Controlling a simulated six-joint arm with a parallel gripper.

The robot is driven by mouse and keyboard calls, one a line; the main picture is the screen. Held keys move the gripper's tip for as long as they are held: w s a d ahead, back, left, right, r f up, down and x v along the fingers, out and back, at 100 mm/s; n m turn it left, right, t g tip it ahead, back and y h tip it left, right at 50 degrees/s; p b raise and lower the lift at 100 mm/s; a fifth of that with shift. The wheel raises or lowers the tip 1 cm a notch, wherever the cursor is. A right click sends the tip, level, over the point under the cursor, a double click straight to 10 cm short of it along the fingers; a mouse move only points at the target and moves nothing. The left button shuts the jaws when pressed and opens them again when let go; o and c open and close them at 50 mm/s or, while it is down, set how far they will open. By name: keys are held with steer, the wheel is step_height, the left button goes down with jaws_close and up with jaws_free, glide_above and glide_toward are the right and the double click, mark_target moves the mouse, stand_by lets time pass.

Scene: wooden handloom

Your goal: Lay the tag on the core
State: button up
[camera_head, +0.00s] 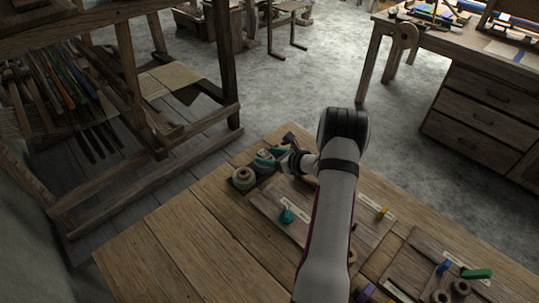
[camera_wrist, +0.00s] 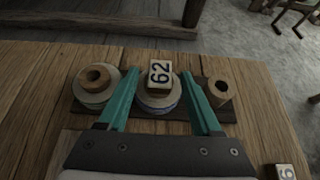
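A pale tag marked "62" (camera_wrist: 160,73) rests at the top of the middle spool (camera_wrist: 160,101), over its core, slightly tilted. The core beneath it is mostly hidden. My gripper (camera_wrist: 160,78) has teal fingers spread on both sides of the tag, with a visible gap on each side. It is open and empty. In the head view my gripper (camera_head: 268,158) is at the far edge of the table, where the tag is too small to make out clearly.
A spool with a bare wooden core (camera_wrist: 94,78) stands left of the middle one; a bare wooden core (camera_wrist: 219,89) stands right. All are on a dark wooden strip. Another numbered tag (camera_wrist: 285,172) lies near the lower right. The front left tabletop (camera_head: 170,250) is clear.

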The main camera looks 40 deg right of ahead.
steer(key=shift+r, duration=0.3)
steer(key=v, duration=1.2)
steer(key=w+a+r+n+g+y, duration=0.15)
steer(key=a+r+n, duration=0.3)
steer(key=a, duration=0.45)
steer(key=a+r+n+g+y, duration=0.25)
steer(key=a+n, duration=0.25)
steer(key=a, duration=0.5)
steer(key=w+a+r+n+g+y, duration=0.1)
steer(key=a+r+n+g+y, duration=0.25)
steer(key=a, duration=0.55)
steer(key=s+a+r+n+g, duration=0.2)
steer(key=s+a+n, duration=0.5)
steer(key=a, duration=0.2)
steer(key=s+a+f+n+g+h, duration=0.1)
steer(key=s+n+h, duration=0.4)
steer(key=s+n, duration=0.5)
steer(key=s+a+g, duration=0.1)
steer(key=s+g, duration=0.1)
steer(key=s, duration=0.2)
steer(key=shift+s+n+h, duration=0.15)
steer(key=shift+n+h, duration=0.15)
steer(key=shift+h, duration=0.05)
